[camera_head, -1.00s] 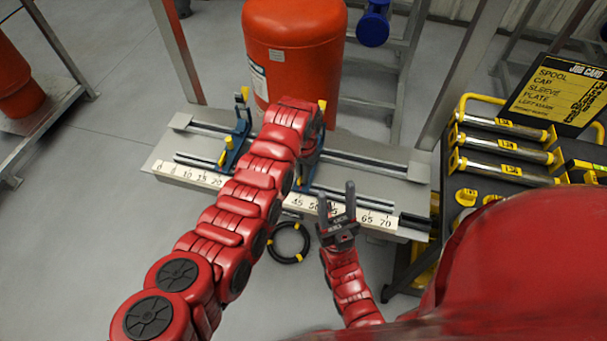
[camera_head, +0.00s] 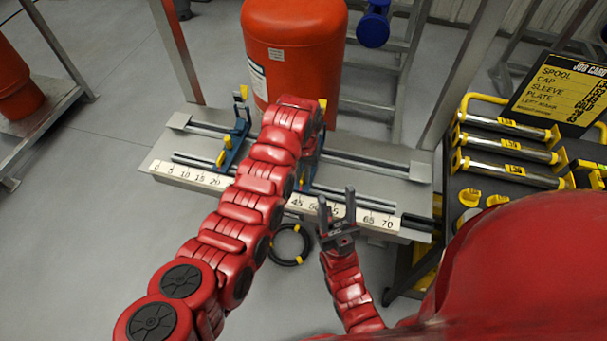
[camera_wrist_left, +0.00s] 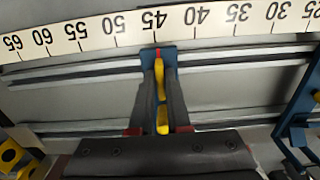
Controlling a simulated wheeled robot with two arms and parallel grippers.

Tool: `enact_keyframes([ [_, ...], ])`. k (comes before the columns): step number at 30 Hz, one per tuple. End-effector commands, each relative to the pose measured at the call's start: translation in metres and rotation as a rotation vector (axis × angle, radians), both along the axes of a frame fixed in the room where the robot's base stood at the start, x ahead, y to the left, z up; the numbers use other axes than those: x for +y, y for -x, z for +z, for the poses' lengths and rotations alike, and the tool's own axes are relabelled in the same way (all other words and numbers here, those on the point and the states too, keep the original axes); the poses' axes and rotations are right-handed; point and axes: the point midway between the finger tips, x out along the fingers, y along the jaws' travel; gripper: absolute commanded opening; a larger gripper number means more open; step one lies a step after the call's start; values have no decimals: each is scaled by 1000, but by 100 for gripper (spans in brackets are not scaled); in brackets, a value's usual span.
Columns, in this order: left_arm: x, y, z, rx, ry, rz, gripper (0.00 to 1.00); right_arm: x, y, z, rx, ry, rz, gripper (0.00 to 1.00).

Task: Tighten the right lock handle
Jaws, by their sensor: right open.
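The right blue bracket (camera_wrist_left: 159,56) stands on the bench rails near the 45 mark in the left wrist view. Its yellow lock handle (camera_wrist_left: 159,76) lies between the two dark fingers of my left gripper (camera_wrist_left: 160,88). The fingers are close together along both sides of the handle and look shut on it. Another yellow part (camera_wrist_left: 162,122) of the bracket shows nearer the palm. In the head view my left arm hides this gripper and most of the bracket; a yellow tip (camera_head: 322,104) shows. My right gripper (camera_head: 337,208) is open and empty at the bench's front edge.
The left blue bracket (camera_head: 235,140) with its yellow handle (camera_head: 222,157) stands on the same rails. A red tank (camera_head: 293,50) is behind the bench. A numbered scale (camera_head: 190,175) runs along the front. A dark cart with metal cylinders (camera_head: 505,142) stands at right.

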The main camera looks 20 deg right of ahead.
Motion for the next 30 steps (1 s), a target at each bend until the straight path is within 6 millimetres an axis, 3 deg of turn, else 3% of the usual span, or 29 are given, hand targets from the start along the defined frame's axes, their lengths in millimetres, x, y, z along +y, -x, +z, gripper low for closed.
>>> enact_keyframes([
  [1, 0, 0, 0, 0, 0, -1, 26, 0, 0, 1, 0, 0, 0, 50],
  [4, 0, 0, 1, 0, 0, -1, 41, 0, 0, 1, 0, 0, 0, 50],
  [16, 0, -1, 6, -2, 0, -2, 41, 0, 0, 3, 0, 0, 0, 50],
  [30, 0, -2, 47, -6, 3, 0, 41, 0, 0, 12, 0, 0, 0, 50],
])
